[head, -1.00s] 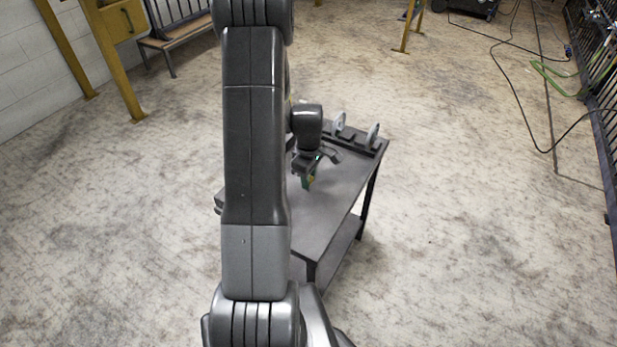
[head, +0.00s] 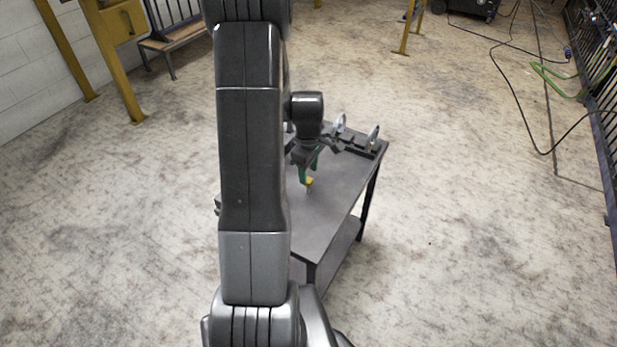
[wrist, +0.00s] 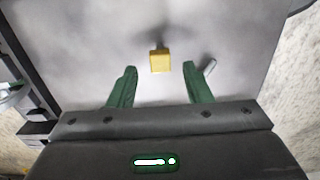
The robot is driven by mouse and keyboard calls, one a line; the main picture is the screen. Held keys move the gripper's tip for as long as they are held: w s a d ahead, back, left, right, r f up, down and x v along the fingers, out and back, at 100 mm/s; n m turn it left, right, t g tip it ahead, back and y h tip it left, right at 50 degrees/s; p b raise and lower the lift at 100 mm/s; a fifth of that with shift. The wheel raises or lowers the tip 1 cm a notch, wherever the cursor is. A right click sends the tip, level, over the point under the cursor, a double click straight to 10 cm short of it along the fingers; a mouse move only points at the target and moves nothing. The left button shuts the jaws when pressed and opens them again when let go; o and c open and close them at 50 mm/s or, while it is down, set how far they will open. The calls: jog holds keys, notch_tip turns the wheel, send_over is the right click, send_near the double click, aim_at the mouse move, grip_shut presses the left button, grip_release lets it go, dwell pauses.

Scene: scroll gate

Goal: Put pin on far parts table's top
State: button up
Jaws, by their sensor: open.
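In the wrist view my gripper (wrist: 160,70) has a finger on each side, with clear gaps to the yellow head, which lies just beyond the fingertips. Part of the table's left side is hidden behind my arm in the head view.
A dark rack with upright light discs (head: 373,137) stands along the table's far right edge. The floor right of the table is clear.

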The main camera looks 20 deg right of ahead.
notch_tip(320, 180, up, 8)
jog(key=shift+f, duration=0.15)
dwell(0.4)
notch_tip(320, 180, down, 13)
jog(key=shift+r+b, duration=0.15)
jog(key=shift+b, duration=0.3)
jog(key=shift+r+p, duration=0.35)
jog(key=shift+r, duration=1.4)
jog(key=shift+f, duration=0.1)
